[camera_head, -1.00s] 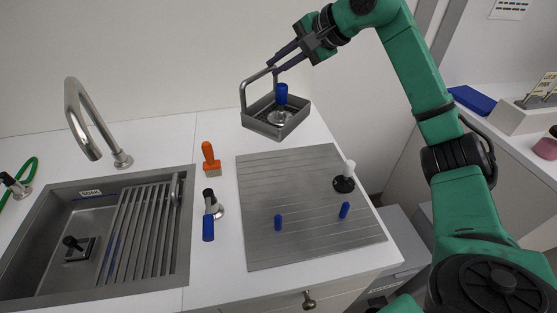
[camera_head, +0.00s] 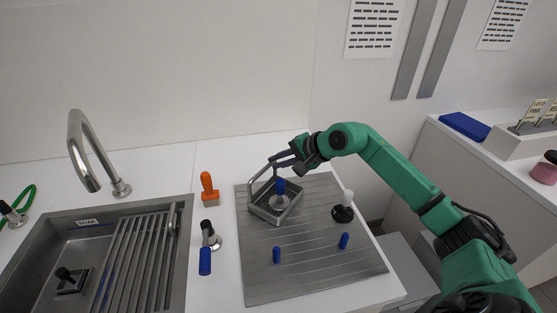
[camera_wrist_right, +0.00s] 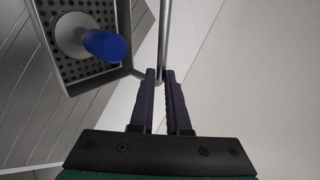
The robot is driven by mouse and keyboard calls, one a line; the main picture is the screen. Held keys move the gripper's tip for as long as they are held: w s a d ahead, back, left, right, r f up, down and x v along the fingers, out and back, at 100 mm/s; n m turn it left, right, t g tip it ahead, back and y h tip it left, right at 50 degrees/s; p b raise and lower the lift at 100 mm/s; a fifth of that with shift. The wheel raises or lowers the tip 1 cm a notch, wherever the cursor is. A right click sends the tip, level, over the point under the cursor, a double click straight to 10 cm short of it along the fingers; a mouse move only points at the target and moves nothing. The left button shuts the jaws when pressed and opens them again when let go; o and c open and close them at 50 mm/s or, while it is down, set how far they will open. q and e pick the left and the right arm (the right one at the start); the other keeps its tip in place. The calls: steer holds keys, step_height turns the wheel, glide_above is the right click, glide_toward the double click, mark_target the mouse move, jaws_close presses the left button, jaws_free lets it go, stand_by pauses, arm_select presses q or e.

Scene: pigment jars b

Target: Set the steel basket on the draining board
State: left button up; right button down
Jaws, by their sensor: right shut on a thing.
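The steel basket (camera_head: 266,216) is a square tray with a tall handle. It is over the far left part of the grooved draining board (camera_head: 310,272); whether it touches the board I cannot tell. A blue-topped item (camera_head: 280,187) stands inside it. My right gripper (camera_head: 274,160) is shut on the basket's handle at the top. In the right wrist view the fingers (camera_wrist_right: 160,75) close around the handle bar (camera_wrist_right: 164,35), with the basket's perforated floor (camera_wrist_right: 75,70) and the blue top (camera_wrist_right: 105,45) at upper left. My left gripper is not in view.
Two blue pegs (camera_head: 276,255) (camera_head: 343,241) and a black-based white-topped item (camera_head: 343,212) are at the board. The sink (camera_head: 95,222) with a faucet (camera_head: 78,150) is farther left.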

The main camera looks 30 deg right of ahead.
steer(key=c, duration=0.9)
jaws_free()
steer(key=shift+r, duration=0.1)
steer(key=shift+s+d, duration=0.15)
steer(key=b+v, duration=0.7)
steer(key=v, duration=0.4)
steer(key=shift+s+r, duration=0.2)
steer(key=shift+s, duration=0.1)
